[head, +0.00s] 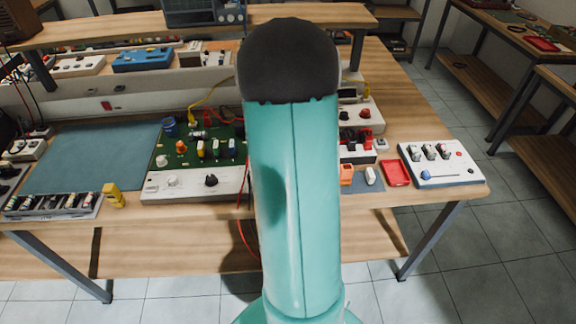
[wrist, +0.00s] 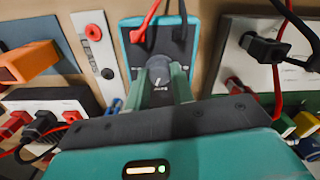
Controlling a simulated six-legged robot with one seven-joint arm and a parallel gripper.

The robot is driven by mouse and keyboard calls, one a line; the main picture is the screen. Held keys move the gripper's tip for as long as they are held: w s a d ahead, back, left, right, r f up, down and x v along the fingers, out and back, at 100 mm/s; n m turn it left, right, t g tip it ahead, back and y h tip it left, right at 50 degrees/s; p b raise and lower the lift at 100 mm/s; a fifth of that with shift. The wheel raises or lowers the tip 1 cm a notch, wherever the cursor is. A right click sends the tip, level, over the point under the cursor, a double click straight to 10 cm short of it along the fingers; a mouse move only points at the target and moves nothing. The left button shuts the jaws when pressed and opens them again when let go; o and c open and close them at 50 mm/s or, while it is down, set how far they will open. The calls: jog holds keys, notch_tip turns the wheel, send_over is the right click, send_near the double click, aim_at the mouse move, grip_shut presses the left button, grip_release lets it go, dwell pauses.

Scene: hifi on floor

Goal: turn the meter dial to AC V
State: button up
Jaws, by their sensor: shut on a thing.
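The meter (wrist: 181,48) shows in the wrist view, a dark face with a teal rim. A red lead and a black lead run to its far end. Its dial (wrist: 158,70) is a dark round knob with a pale mark. My gripper (wrist: 160,85) has its two green fingers on either side of the dial, shut on it. The fingers and the dark gripper body hide the near part of the meter, and I cannot read the dial's labels. In the head view my arm covers the meter and gripper.
A white strip with red and black sockets (wrist: 95,35) and an orange block (wrist: 28,62) stand left of the meter. A white box with a black plug (wrist: 262,48) stands close on the right. On the bench, a green circuit board (head: 203,150) lies left of my arm.

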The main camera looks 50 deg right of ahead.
jog(key=shift+m, duration=2.1)
jog(key=o, duration=1)
notch_tip(320, 180, up, 14)
jog(key=shift+f, duration=0.1)
